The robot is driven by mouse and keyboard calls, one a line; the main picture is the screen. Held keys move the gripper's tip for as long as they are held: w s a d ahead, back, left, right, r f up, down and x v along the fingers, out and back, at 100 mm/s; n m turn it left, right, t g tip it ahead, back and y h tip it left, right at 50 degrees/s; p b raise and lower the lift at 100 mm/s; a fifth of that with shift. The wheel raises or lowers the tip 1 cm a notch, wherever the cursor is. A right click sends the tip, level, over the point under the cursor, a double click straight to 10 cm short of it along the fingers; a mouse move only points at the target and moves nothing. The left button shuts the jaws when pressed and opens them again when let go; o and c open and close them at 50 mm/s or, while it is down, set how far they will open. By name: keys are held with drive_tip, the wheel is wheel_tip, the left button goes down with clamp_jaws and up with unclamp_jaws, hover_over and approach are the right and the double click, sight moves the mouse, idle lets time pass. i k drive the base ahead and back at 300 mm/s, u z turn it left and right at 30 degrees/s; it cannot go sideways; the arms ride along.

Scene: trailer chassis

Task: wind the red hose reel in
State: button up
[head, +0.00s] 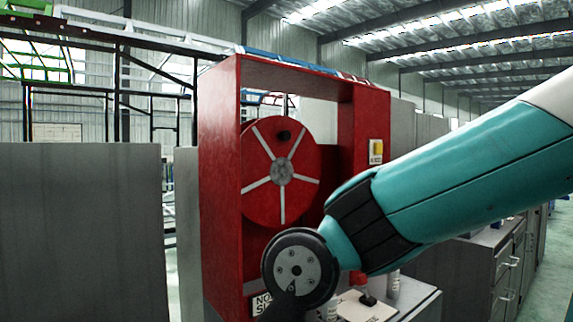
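The red hose reel (262,200) is a round red disc with pale spokes and a grey hub (281,171). It stands upright inside an open red cabinet (221,170) in the middle of the head view. A black crank knob (284,136) sticks out near the top of the disc. No length of hose can be made out. My teal arm comes in from the right, and its dark wrist joint is in front of the cabinet, below the reel. My gripper is out of view, past the bottom edge.
A small yellow-topped box (376,152) is on the cabinet's right post. A partly hidden sign (262,303) is low on the cabinet. A bench top (412,298) with a black-knobbed control (367,299) lies below my arm. Grey panels (80,230) stand left; drawer cabinets (508,265) stand right.

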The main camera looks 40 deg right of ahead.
sight(281, 161)
drive_tip(key=k, duration=0.6)
drive_tip(key=z, duration=0.65)
drive_tip(key=i, duration=0.95)
drive_tip(key=u, duration=0.6)
